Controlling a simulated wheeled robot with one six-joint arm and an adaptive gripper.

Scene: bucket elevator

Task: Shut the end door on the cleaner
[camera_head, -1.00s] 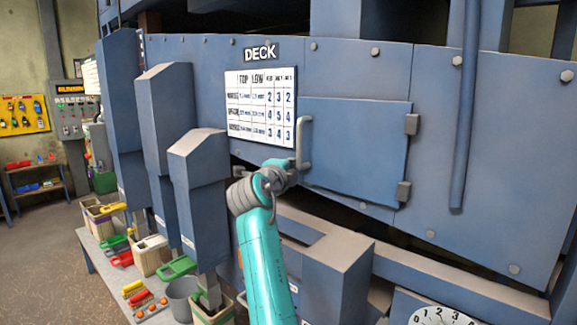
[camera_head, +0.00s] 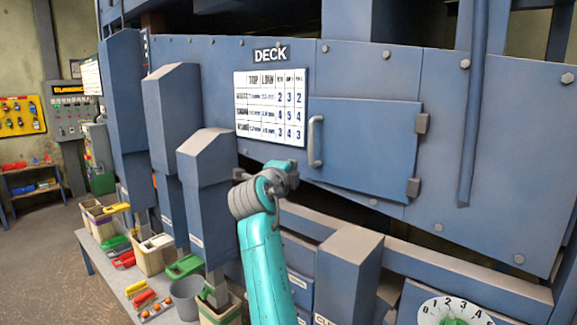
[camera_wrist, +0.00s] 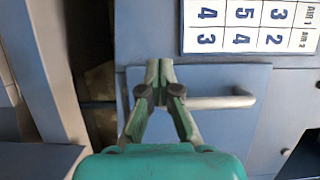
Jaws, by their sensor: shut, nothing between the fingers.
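The end door (camera_head: 365,150) is a blue rectangular panel on the blue cleaner casing, under and right of the DECK sign. It has a grey upright bar handle (camera_head: 315,141) on its left side and two grey hinge blocks on its right. The door looks about flush with the casing; I cannot tell whether a thin gap is left. My gripper (camera_wrist: 158,72) is shut and empty, with its green fingertips together in front of the door. The handle also shows beside the fingers in the wrist view (camera_wrist: 225,102). In the head view my wrist, left of and below the handle, hides the fingertips.
A number chart (camera_head: 270,107) is fixed left of the door. Blue spouts, the nearest being a capped one (camera_head: 208,185), stand left of my arm. Floor is clear at far left.

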